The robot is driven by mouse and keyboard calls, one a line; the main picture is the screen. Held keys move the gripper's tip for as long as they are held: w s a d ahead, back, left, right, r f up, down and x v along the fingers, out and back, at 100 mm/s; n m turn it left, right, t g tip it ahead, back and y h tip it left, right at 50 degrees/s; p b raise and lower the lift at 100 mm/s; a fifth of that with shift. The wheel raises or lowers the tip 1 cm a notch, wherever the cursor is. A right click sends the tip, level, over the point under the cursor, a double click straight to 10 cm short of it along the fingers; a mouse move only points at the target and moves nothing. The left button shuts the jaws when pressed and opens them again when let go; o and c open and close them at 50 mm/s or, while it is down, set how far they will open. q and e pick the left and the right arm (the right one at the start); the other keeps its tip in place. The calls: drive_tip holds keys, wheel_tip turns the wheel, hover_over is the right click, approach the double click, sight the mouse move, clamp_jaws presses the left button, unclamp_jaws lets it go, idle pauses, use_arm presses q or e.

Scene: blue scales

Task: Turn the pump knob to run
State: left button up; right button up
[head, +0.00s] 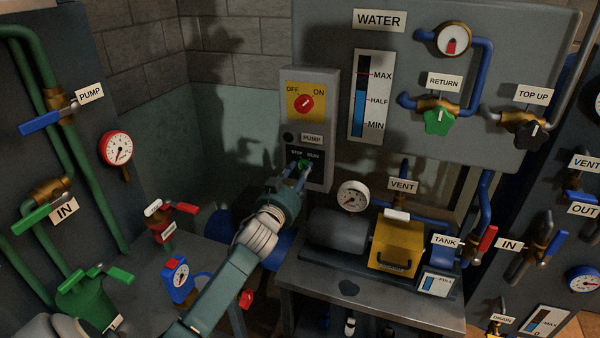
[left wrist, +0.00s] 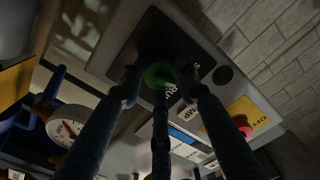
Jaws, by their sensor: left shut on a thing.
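The pump control box (head: 320,88) hangs on the wall in the middle of the head view. It has a red OFF/ON switch (head: 304,103) on a yellow plate at the top and a green pump knob (head: 304,163) below, under the STOP and RUN labels. My left gripper (head: 302,172) reaches up to the box and is shut on the green knob. In the left wrist view the knob (left wrist: 158,75) shows between the fingers, close to the black plate. The knob's pointer direction is hidden. My right gripper is not in view.
Right of the box is the grey WATER panel (head: 480,60) with its level gauge (head: 372,95) and green return valve (head: 438,121). Below stand a round gauge (head: 353,196) and a yellow pump unit (head: 397,245). Green pipes (head: 75,150) run at left.

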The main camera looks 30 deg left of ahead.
use_arm(q)
drive_tip(key=shift+s+a+f+m+p, duration=0.15)
drive_tip(key=shift+m+p, duration=0.1)
drive_tip(key=shift+m, duration=1.4)
drive_tip(key=shift+w+d+f+m+p, duration=0.15)
drive_tip(key=shift+m+p, duration=0.15)
drive_tip(key=shift+m, duration=1.4)
drive_tip(key=shift+s+a+f+m+p, duration=0.15)
drive_tip(key=shift+m+p, duration=0.1)
drive_tip(key=shift+m, duration=1.4)
drive_tip(key=o, duration=1.1)
drive_tip(key=shift+a, duration=0.1)
drive_tip(key=shift+o, duration=0.2)
drive_tip(key=shift+a+r, duration=0.1)
drive_tip(key=shift+r, duration=0.1)
